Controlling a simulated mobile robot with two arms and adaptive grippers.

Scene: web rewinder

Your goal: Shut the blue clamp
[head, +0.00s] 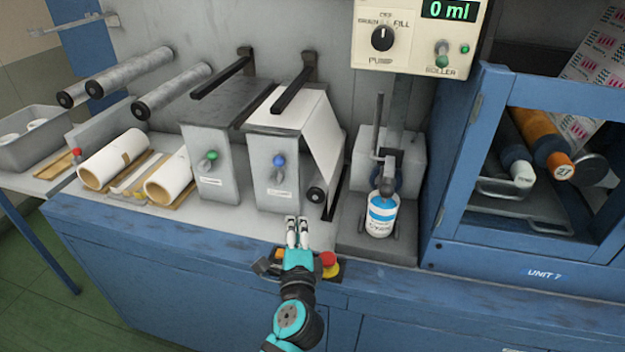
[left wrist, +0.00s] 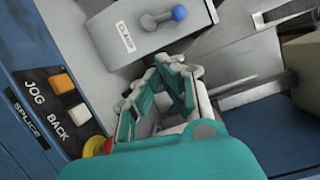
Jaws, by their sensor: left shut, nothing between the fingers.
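The blue clamp is a small lever with a blue knob (head: 279,160) on the front of the right-hand grey box (head: 262,190). In the head view the knob sits just above its grey pivot. In the left wrist view the blue knob (left wrist: 179,13) is at the top, beside a CLAMP label (left wrist: 125,37). My left gripper (head: 297,220) is shut and empty. It is in front of and below the lever, apart from it. The fingertips show in the left wrist view (left wrist: 178,72), below the lever. My right gripper is in neither view.
A similar box to the left has a green-knobbed lever (head: 211,156). A red button (head: 328,259) and a JOG/BACK panel (left wrist: 50,105) are close to my gripper. A white and blue can (head: 381,215) stands to the right. A blue cabinet (head: 450,160) bounds the right side.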

